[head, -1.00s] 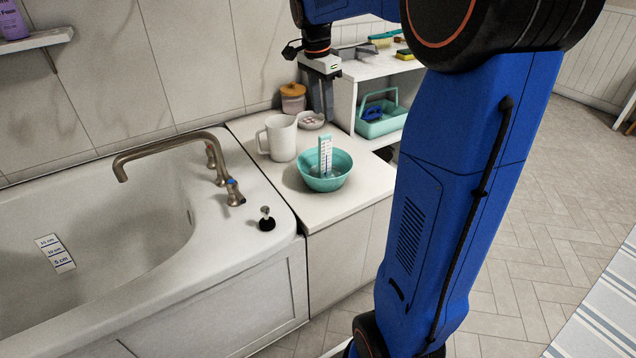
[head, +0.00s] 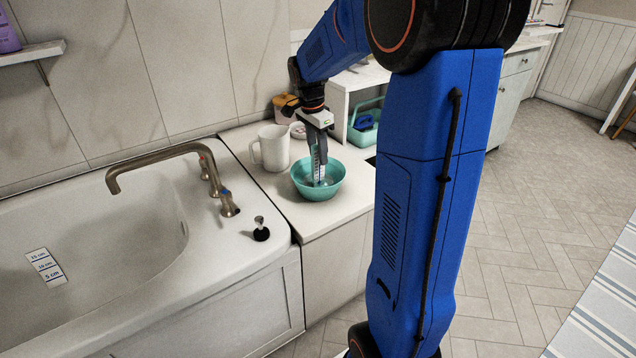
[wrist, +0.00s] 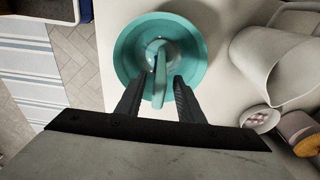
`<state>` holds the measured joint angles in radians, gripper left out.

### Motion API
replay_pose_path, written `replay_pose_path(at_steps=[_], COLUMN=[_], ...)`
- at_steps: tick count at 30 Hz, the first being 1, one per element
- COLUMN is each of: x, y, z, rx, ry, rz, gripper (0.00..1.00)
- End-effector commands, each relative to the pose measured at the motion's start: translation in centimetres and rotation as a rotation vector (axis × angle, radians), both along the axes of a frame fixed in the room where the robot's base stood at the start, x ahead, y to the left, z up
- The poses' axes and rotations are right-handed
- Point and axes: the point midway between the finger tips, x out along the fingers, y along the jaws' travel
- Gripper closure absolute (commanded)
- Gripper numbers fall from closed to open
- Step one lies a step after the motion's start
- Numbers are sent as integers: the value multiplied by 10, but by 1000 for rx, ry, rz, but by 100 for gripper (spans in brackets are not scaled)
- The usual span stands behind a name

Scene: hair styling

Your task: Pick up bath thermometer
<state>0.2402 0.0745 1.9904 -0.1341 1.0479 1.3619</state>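My gripper (head: 319,155) is over the bowl, pointing down. In the wrist view my gripper (wrist: 156,82) is open, with one finger on each side of the thermometer and gaps showing between. The fingers partly hide the thermometer's top in the head view.
A white jug (head: 274,148) stands close left of the bowl, with a small dish and an orange-lidded jar (head: 285,103) behind. A white shelf unit holding a teal caddy (head: 364,125) is behind right. The bathtub and its tap (head: 170,152) are to the left.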

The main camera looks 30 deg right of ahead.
Motion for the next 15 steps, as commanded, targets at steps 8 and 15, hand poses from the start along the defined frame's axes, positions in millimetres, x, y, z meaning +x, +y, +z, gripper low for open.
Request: replay_pose_path(at_steps=[8, 15], x=[-1, -1], y=[-1, -3], z=[-28, -52], rx=[1, 0], ry=[3, 1], rz=[1, 0], gripper=[66, 66])
